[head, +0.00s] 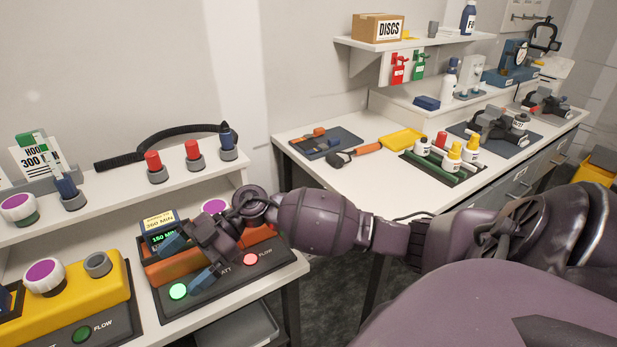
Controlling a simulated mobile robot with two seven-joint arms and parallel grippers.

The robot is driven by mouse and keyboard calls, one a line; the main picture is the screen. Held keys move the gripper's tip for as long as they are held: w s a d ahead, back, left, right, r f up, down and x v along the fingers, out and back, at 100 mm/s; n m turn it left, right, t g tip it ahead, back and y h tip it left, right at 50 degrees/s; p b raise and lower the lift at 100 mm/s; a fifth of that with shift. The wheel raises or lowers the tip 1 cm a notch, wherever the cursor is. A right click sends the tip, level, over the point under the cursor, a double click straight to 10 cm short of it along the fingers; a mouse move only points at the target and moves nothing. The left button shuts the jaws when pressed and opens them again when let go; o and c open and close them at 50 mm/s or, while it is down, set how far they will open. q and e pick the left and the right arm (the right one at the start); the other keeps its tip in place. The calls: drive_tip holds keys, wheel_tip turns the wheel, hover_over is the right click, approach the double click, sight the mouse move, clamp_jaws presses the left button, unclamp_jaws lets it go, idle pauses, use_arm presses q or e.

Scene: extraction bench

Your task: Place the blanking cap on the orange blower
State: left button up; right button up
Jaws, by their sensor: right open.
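The orange blower (172,267) sits on a dark base on the left bench, with a purple-topped round part (215,206) at its back and a lit green display (163,238). My right gripper (190,261) is over the blower, open, its blue-tipped fingers apart and close to the orange body. Whether they touch it is unclear. My gripper and wrist hide much of the blower's top. I cannot tell which part is the blanking cap; red-topped plugs (152,160) and blue-topped plugs (227,138) stand in grey collars on the raised shelf. My left gripper is not in view.
A yellow blower (85,295) stands left of the orange one. A black hose (160,140) lies along the shelf. A gap of floor separates the benches.

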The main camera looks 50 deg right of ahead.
drive_tip(key=s+d+f+m+t+h, duration=0.5)
drive_tip(key=s+f+m, duration=0.4)
drive_tip(key=f, duration=0.2)
drive_tip(key=s+d+f+m+t+h, duration=0.5)
drive_tip(key=s+d+f+m+h, duration=0.3)
drive_tip(key=s+f+m+h, duration=0.2)
wheel_tip(320, 180, down, 2)
drive_tip(key=shift+f+m+t, duration=0.1)
drive_tip(key=shift+m+t, duration=0.2)
drive_tip(key=shift+t, duration=0.1)
